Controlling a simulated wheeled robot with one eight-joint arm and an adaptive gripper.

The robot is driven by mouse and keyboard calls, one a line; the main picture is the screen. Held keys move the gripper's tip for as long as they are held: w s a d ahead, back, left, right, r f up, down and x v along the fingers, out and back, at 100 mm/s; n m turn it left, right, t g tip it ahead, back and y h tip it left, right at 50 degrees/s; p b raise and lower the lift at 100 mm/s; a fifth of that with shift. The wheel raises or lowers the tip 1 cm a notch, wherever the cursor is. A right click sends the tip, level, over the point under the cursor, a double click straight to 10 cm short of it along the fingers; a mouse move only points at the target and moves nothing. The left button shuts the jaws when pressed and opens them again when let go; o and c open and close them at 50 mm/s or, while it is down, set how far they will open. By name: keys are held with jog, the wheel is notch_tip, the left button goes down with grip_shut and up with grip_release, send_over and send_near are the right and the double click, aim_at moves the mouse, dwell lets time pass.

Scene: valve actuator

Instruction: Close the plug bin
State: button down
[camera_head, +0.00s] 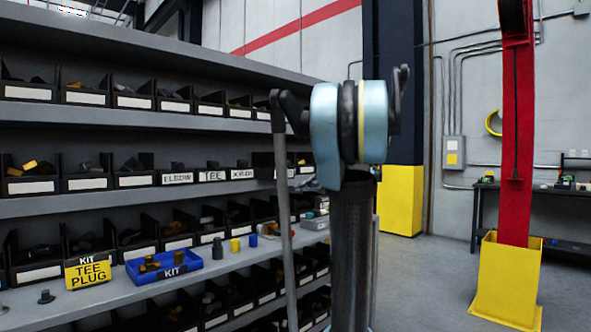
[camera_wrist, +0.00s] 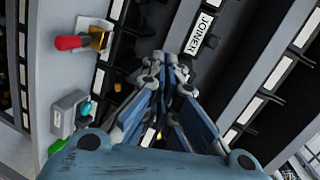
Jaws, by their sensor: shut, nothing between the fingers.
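My gripper (camera_wrist: 172,62) is shut and empty in the wrist view, its fingertips close to the shelf front beside a bin labelled JOINER (camera_wrist: 203,33). I cannot tell whether the tips touch anything. In the head view my arm stands in front of the right end of the shelf and hides the gripper. I can read no bin label as PLUG in either view. A dark bin (camera_head: 263,160) sits in the label row, right of the bins marked ELBOW (camera_head: 173,178) and TEE (camera_head: 212,175), partly behind my arm.
A blue kit tray (camera_head: 185,268) and a yellow sign (camera_head: 87,272) reading KIT TEE PLUG are on the lower shelf. A red-ended part (camera_wrist: 70,43) and a box with a teal button (camera_wrist: 85,110) show in the wrist view. A red post (camera_head: 517,140) stands right; floor between is clear.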

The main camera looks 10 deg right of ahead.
jog(key=w+d+r+m+t, duration=0.3)
jog(key=w+d+r+t, duration=0.1)
jog(key=w+d+r, duration=0.35)
jog(key=x, duration=1.3)
jog(key=shift+w, duration=0.25)
jog(key=shift+f, duration=0.15)
jog(key=x, duration=1.2)
jog(key=shift+a, duration=0.3)
jog(key=shift+w+a, duration=0.1)
jog(key=shift+w, duration=0.05)
